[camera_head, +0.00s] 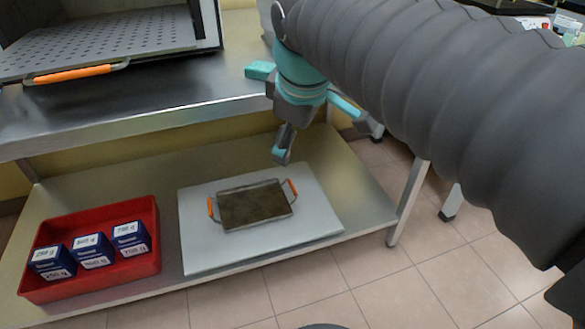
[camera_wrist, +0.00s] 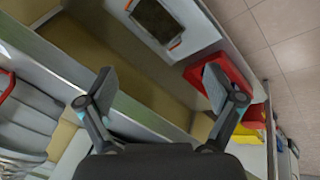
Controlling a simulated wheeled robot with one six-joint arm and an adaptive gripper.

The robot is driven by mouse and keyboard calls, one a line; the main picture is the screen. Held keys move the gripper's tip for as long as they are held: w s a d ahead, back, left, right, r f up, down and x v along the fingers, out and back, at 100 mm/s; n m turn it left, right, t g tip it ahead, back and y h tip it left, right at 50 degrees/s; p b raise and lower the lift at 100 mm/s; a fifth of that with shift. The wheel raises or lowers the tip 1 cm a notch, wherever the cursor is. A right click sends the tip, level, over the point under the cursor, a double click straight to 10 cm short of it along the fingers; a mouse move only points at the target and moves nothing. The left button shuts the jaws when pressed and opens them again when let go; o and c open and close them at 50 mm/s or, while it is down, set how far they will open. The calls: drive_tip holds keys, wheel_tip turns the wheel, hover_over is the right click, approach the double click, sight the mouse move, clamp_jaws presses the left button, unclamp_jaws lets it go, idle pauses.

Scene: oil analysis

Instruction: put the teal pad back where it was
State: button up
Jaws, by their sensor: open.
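My gripper (camera_head: 320,137) hangs to the right of and lower than the pad, beyond the table's right end in the picture. Its fingers are spread with nothing between them. The wrist view also shows my gripper (camera_wrist: 160,80) open and empty, pointing toward the lower shelf.
An open oven (camera_head: 110,40) with an orange-handled tray stands on the upper table. On the lower shelf (camera_head: 150,175), a white board (camera_head: 200,250) bears a dark-bottomed tray (camera_head: 255,205) with orange handles. A red bin (camera_head: 110,275) holds blue boxes (camera_head: 92,250). Tiled floor lies in front.

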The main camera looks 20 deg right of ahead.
drive_tip(key=s+f+m, duration=0.8)
drive_tip(key=f+m, duration=0.1)
drive_tip(key=f, duration=0.3)
drive_tip(key=shift+s+t+y, duration=0.4)
